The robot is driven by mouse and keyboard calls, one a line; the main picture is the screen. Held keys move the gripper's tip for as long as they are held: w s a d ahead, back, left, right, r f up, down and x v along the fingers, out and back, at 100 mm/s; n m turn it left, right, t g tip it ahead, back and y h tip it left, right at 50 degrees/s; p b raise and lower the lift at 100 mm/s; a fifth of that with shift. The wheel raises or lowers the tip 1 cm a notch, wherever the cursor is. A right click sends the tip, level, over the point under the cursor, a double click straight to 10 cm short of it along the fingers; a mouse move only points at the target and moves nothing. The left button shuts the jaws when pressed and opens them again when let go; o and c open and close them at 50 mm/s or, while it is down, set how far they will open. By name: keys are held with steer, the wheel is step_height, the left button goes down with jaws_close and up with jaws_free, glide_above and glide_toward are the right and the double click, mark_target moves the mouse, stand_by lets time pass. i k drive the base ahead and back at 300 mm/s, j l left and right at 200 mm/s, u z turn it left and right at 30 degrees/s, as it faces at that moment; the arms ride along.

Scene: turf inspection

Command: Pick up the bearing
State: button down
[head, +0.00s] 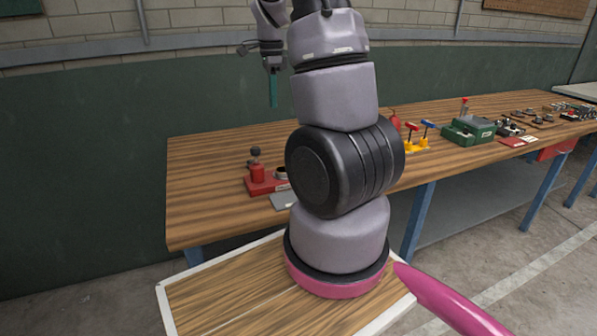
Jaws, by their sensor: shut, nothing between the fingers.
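My gripper (273,104) is raised at the top, in front of the green wall and above the left part of the workbench. Its thin teal fingers point down, shut and empty. Below it on the bench is a red base (260,186) with a dark knob on it. A small dark-rimmed ring (281,172) sits at its right end, close to my arm. It looks like the bearing, but it is too small to be sure. My gripper is well above it and apart from it. My arm may hide part of that area.
The wooden workbench (210,205) runs to the right, bare at its left end. A grey plate (284,200) lies by the red base. Right of my arm stand red and blue-handled yellow tools (417,140), a green box (470,131) and several small parts (540,118).

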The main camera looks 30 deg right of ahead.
mark_target(281, 170)
steer(key=z, duration=0.7)
